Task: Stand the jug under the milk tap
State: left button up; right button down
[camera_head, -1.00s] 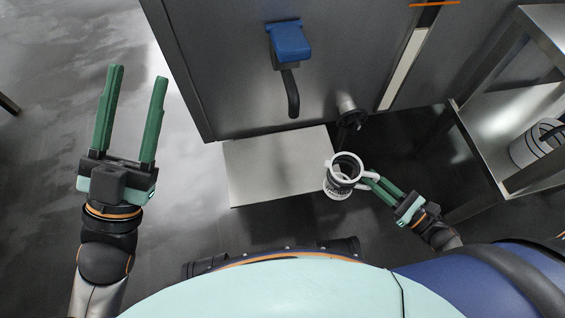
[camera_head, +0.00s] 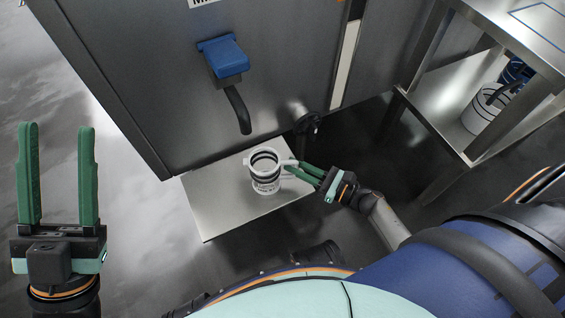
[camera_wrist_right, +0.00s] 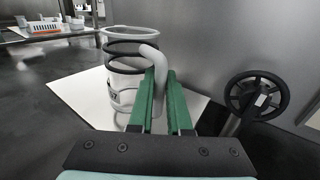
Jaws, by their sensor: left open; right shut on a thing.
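The white jug with dark bands (camera_head: 265,182) is over the pale low platform (camera_head: 215,208) in the head view, just right of and below the tip of the dark spout (camera_head: 237,108). I cannot tell whether its base touches the platform. The spout hangs from the blue-topped milk tap (camera_head: 223,57) on the steel cabinet. My right gripper (camera_head: 290,169) is shut on the jug's handle; the right wrist view shows the handle (camera_wrist_right: 150,62) between the green fingers. The jug looks about upright. My left gripper (camera_head: 57,126) is open and empty, well to the left.
A dark handwheel (camera_wrist_right: 257,95) stands close right of the jug, by the cabinet wall; it also shows in the head view (camera_head: 308,124). A steel shelf unit (camera_head: 440,120) at right holds a white banded container (camera_head: 484,113). The platform's left part is clear.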

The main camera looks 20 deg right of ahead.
aim_at(285, 162)
jog(key=x, duration=0.3)
jog(key=shift+w+a+b, duration=0.1)
jog(key=shift+w+b, duration=0.05)
jog(key=shift+b, duration=0.15)
jog(key=shift+w+a+f+b, duration=0.15)
jog(key=shift+f+b, duration=0.1)
jog(key=shift+f, duration=0.15)
jog(key=shift+w+a+f+b, duration=0.1)
jog(key=shift+w+f+b, duration=0.15)
jog(key=shift+f, duration=0.1)
jog(key=shift+s, duration=0.1)
jog(key=c, duration=1.3)
grip_release()
jog(key=shift+f, duration=0.1)
jog(key=o, duration=0.4)
jog(key=shift+o, duration=0.2)
